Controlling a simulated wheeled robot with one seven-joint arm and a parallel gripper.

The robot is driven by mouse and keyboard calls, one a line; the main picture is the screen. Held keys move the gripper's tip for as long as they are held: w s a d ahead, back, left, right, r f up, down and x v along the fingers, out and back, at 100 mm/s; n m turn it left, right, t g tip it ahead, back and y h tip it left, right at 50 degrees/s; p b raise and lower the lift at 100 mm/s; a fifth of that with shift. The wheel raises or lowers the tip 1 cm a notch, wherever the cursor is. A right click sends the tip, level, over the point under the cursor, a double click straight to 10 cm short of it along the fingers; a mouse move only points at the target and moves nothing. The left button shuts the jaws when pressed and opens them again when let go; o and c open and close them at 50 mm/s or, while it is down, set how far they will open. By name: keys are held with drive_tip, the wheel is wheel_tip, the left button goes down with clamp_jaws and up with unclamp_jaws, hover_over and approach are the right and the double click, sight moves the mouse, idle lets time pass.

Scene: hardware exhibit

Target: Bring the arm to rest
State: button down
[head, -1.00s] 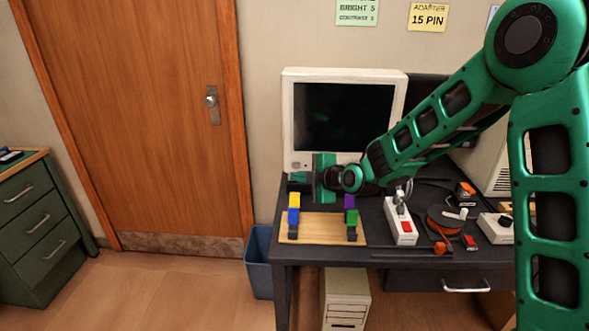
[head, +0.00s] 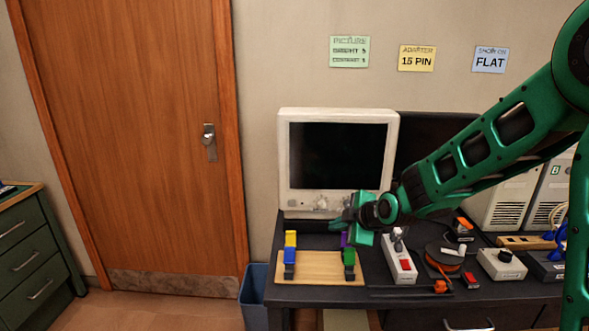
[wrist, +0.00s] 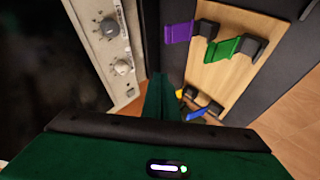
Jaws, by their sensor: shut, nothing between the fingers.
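My green arm reaches in from the right in the head view. My gripper (head: 340,228) is in front of the lower right part of the monitor, above the back of the wooden board (head: 312,277). It is shut and empty. In the wrist view my gripper (wrist: 160,95) points down between the monitor front and the board. It touches nothing that I can make out. Its fingertips are small and partly hidden in the head view.
The beige monitor (head: 282,165) stands close behind my gripper. The board bears yellow (head: 290,238), blue (head: 290,256), purple (wrist: 179,33) and green (wrist: 223,48) pieces in dark holders. A power strip (head: 399,262), an orange-and-black reel (head: 440,257) and a switch box (head: 501,264) lie to the right.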

drive_tip(key=s+d+r+m+g+h, duration=0.15)
drive_tip(key=s+d+m+h, duration=0.45)
drive_tip(key=d, duration=1)
drive_tip(key=s+d+m+g, duration=0.2)
drive_tip(key=s+d+m, duration=0.15)
drive_tip(key=s, duration=0.35)
drive_tip(key=s+d+r+m+g, duration=0.1)
drive_tip(key=s+d+m, duration=0.25)
drive_tip(key=s, duration=0.35)
drive_tip(key=s+d+m+g, duration=0.2)
drive_tip(key=s+d+m, duration=0.1)
drive_tip(key=s+d, duration=0.25)
drive_tip(key=s+m+g+y, duration=0.1)
drive_tip(key=s+m, duration=0.7)
drive_tip(key=s, duration=0.8)
drive_tip(key=shift+d+r+g, duration=0.35)
drive_tip(key=shift+g, duration=0.5)
drive_tip(key=shift+w+f, duration=0.25)
drive_tip(key=shift+w, duration=0.35)
